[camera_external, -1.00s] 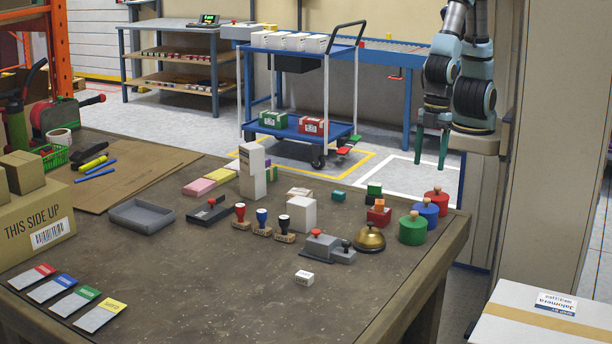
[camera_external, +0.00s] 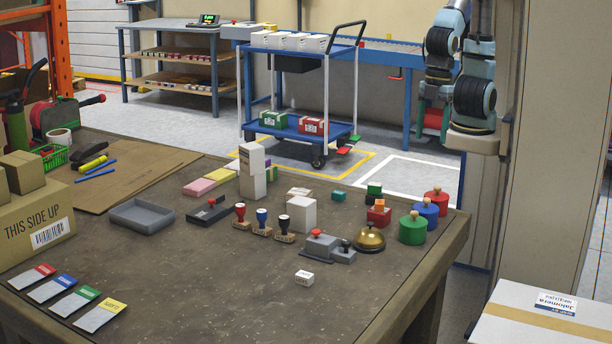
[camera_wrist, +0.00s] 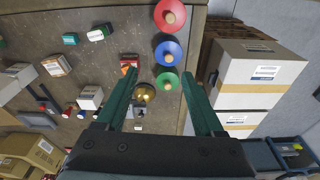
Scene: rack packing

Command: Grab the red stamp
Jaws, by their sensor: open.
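The red stamp (camera_external: 241,214), with a red handle on a small wooden block, stands upright on the brown table, left of a blue stamp (camera_external: 263,220) and a black stamp (camera_external: 284,226). In the wrist view the red stamp (camera_wrist: 67,112) is small, at left beyond my fingers. My gripper (camera_wrist: 160,73) is open and empty, its two green fingers spread above the table's right edge. In the external view my gripper (camera_external: 433,112) is at upper right, high and far from the red stamp, its fingers partly hidden by my arm.
A grey tray (camera_external: 142,215) is at left. The table's front middle is mostly clear.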

